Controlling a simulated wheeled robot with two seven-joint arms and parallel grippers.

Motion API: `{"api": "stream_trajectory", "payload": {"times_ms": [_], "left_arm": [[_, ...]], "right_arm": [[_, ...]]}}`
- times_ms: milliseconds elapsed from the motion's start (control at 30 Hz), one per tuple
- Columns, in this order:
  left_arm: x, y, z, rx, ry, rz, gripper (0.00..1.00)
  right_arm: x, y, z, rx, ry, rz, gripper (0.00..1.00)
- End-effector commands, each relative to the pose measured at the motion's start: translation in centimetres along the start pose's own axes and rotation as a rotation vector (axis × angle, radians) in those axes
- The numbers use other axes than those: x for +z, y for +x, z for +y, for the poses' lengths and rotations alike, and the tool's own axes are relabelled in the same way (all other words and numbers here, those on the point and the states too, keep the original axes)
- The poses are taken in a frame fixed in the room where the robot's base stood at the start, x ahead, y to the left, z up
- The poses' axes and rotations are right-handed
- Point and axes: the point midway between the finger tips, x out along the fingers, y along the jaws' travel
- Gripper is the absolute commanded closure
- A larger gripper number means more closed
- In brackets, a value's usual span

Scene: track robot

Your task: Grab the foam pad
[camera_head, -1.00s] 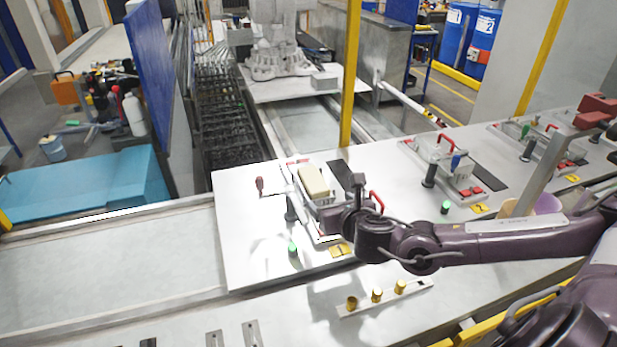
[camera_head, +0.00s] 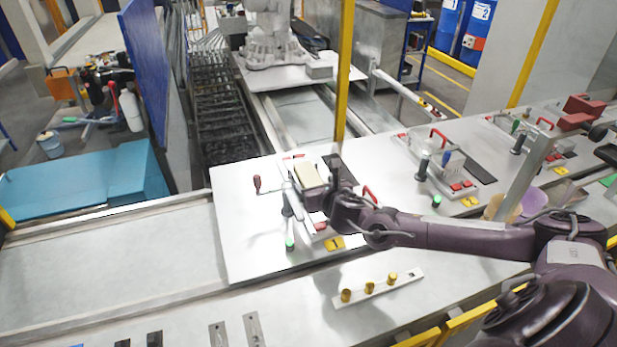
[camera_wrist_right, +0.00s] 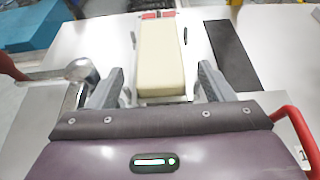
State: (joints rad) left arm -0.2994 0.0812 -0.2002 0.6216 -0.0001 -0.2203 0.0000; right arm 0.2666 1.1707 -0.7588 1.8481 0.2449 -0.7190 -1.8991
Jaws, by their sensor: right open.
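The foam pad (camera_head: 308,175) is a cream, rounded block lying in a fixture on the white board. In the right wrist view the foam pad (camera_wrist_right: 160,62) lies ahead, with its near end close to my open fingers. My right gripper (camera_head: 318,194) is at the near end of the pad in the head view. In the wrist view its two fingers (camera_wrist_right: 159,86) stand wide apart, one to each side of the pad's near end, with gaps between. I cannot tell how far above the pad they are. My left gripper is not in view.
A metal knob (camera_wrist_right: 81,69) stands just left of the left finger. A red handle (camera_head: 370,195) is right of my gripper, and a black strip (camera_head: 340,170) lies beside the fixture. A rail with brass pegs (camera_head: 378,288) lies nearer. The left conveyor surface (camera_head: 110,255) is clear.

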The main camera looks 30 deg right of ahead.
Motion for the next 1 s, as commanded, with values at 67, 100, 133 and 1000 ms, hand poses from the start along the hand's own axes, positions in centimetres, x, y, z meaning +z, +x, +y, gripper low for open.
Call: {"api": "stream_trajectory", "payload": {"times_ms": [67, 100, 133, 1000], "left_arm": [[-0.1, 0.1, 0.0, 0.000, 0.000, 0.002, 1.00], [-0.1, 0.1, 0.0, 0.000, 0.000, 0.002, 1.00], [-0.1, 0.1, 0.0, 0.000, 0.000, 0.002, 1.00], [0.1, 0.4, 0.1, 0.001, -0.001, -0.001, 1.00]], "right_arm": [[0.0, 0.0, 0.0, 0.000, 0.000, 0.000, 0.25], [0.0, 0.0, 0.0, 0.000, 0.000, 0.000, 0.25], [0.0, 0.0, 0.0, 0.000, 0.000, 0.000, 0.25], [1.8, -0.7, -0.1, 0.001, 0.000, -0.003, 0.74]]}}
